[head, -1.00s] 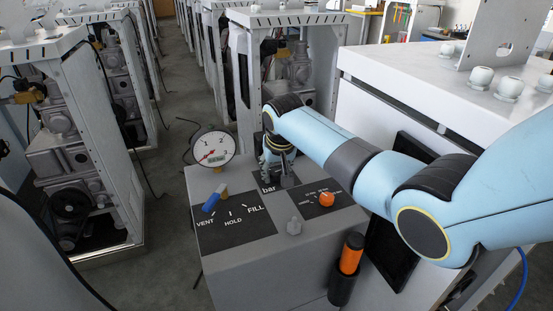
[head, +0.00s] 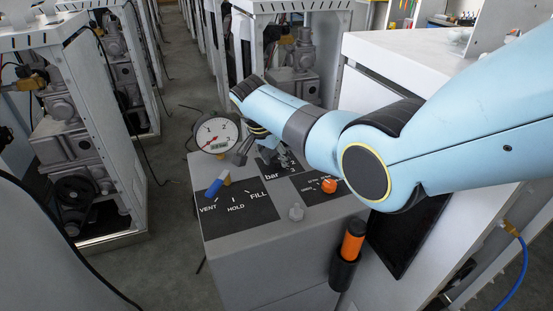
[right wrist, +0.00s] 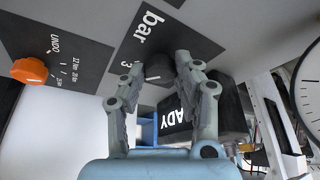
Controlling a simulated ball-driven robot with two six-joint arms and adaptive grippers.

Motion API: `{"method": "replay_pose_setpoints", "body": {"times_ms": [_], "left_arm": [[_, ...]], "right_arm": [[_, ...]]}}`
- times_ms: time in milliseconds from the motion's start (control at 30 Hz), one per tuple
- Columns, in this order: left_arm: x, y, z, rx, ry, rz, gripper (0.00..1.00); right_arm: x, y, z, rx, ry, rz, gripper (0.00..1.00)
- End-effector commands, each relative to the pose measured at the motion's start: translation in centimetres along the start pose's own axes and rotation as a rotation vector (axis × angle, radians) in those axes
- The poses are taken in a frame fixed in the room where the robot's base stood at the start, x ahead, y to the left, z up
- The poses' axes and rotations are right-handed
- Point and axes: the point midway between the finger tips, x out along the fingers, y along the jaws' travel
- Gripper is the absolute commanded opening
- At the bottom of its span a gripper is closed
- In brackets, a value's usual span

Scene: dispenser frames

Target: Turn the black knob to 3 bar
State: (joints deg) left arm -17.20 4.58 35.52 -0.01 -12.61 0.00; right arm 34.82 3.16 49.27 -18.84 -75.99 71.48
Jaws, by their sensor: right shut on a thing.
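The black knob (right wrist: 158,70) sits on the black panel marked "bar" (right wrist: 140,36) in the right wrist view. My right gripper (right wrist: 157,66) is shut on it, one finger on each side. A "3" on the panel shows beside the left finger. The knob's pointer is hidden, so I cannot tell its setting. In the head view my right gripper (head: 264,152) is over the same panel, and my arm hides most of the knob. The round gauge (head: 217,135) has a red needle pointing to the lower left. My left gripper is not in view.
An orange-handled thing (head: 353,240) sits in a black holder on the front. A white cabinet (head: 400,60) stands right.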

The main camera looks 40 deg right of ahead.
Motion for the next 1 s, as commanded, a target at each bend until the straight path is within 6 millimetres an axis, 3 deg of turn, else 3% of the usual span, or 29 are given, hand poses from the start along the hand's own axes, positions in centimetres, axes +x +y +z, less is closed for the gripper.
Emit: {"method": "replay_pose_setpoints", "body": {"times_ms": [733, 767, 900, 1000], "left_arm": [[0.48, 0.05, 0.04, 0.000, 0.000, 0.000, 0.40], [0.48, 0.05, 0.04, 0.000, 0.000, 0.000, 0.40], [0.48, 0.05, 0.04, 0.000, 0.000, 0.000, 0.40], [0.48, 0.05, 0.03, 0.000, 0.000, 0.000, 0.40]], "right_arm": [[0.01, -0.06, 0.08, 0.076, -0.002, 0.031, 0.00], [0.01, -0.06, 0.08, 0.076, -0.002, 0.031, 0.36], [0.01, -0.06, 0.06, 0.075, -0.002, 0.031, 0.54], [0.00, -0.07, 0.05, 0.075, -0.002, 0.031, 0.55]]}}
